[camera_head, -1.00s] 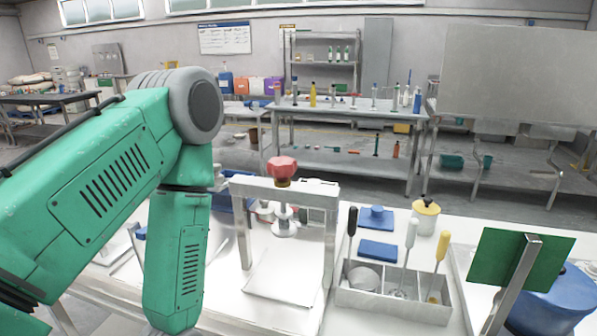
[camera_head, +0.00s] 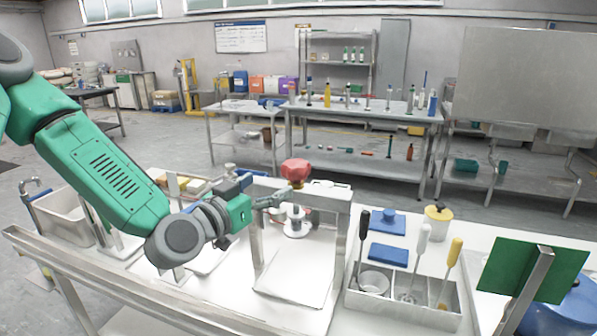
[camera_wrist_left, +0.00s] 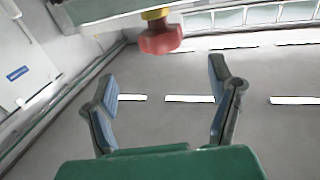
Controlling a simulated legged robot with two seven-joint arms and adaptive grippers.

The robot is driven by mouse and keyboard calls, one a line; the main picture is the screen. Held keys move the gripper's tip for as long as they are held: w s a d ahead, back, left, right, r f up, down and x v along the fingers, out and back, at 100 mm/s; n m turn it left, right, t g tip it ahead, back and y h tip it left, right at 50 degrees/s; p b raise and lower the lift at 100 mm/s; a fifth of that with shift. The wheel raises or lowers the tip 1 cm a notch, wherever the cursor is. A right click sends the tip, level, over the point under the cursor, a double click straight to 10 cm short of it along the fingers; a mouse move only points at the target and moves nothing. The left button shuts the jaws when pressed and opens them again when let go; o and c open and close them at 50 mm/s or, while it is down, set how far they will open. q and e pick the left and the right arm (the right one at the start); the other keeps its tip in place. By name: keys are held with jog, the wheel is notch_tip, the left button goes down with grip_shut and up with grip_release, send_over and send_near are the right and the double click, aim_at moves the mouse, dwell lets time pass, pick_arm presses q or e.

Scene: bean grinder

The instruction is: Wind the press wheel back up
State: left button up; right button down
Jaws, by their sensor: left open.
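The press is a metal frame (camera_head: 342,215) on the white bench, with a red press wheel (camera_head: 296,170) on top of its screw. A round press plate (camera_head: 296,228) hangs under the crossbar, above the flat base. My left gripper (camera_head: 278,200) reaches in from the left, close to the left of the wheel and near the crossbar. In the left wrist view the gripper (camera_wrist_left: 168,95) is open with nothing between its fingers. The red wheel (camera_wrist_left: 160,38) shows beyond the fingertips there, apart from them. My right gripper is not in view.
A grey divided box (camera_head: 400,305) with several handled tools stands right of the press. A metal sink (camera_head: 70,215) is at the left.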

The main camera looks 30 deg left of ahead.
aim_at(297, 167)
pick_arm(q)
jog(key=w, duration=0.5)
jog(key=w+p, duration=0.1)
jog(key=w, duration=0.4)
jog(key=shift+a+f, duration=0.1)
jog(key=shift+a, duration=0.1)
jog(key=shift+w+d, duration=0.25)
jog(key=shift+w, duration=0.55)
jog(key=shift+a, duration=0.1)
jog(key=c, duration=1.2)
